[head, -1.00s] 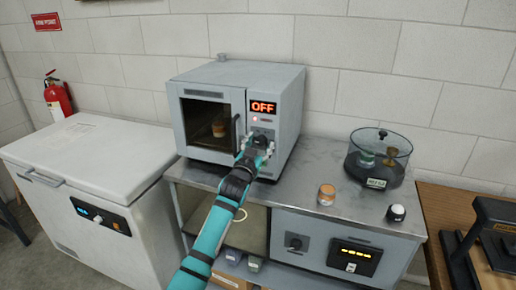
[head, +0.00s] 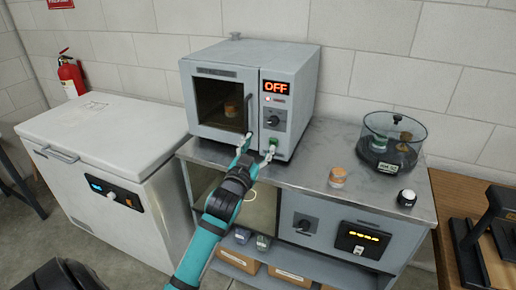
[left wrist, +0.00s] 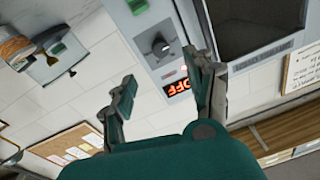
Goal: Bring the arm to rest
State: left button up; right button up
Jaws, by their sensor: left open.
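My left gripper (head: 257,150) is open and empty in front of the grey oven (head: 228,59), just below its control panel. The oven door is closed, and an orange-brown jar (head: 232,109) shows behind its glass. The display (head: 275,87) reads OFF in orange, and the dial (head: 272,120) sits below it. In the left wrist view the open fingers (left wrist: 165,95) show with the dial (left wrist: 160,47) and the display (left wrist: 176,87) beyond them, apart from them. My right gripper is not in view.
A white chest freezer (head: 90,135) is at left. A wooden table (head: 460,185) is at right.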

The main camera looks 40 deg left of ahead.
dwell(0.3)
pick_arm(q)
jog(key=d+f+g+h, duration=0.1)
jog(key=d+f+g, duration=0.1)
jog(key=f, duration=0.8)
jog(key=d+f+g+h, duration=0.1)
jog(key=f+g, duration=0.1)
jog(key=f, duration=0.8)
jog(key=s+d+f+m+g+h, duration=0.1)
jog(key=s+d+f, duration=0.15)
jog(key=f, duration=0.45)
jog(key=s+d+f+g, duration=0.15)
jog(key=s+f, duration=0.25)
jog(key=f, duration=0.4)
jog(key=s+d+f+m+g+h, duration=0.1)
jog(key=s+f+g, duration=0.15)
jog(key=f, duration=0.45)
jog(key=s+d+f+g, duration=0.2)
jog(key=s+f, duration=0.6)
jog(key=s, duration=0.5)
jog(key=s+d+f+m+g, duration=0.1)
jog(key=s+d+f+g, duration=0.2)
jog(key=s+f, duration=0.5)
jog(key=s+d+f+g+h, duration=0.1)
jog(key=s+d+f+g, duration=0.2)
jog(key=s+f, duration=0.5)
jog(key=s, duration=1.2)
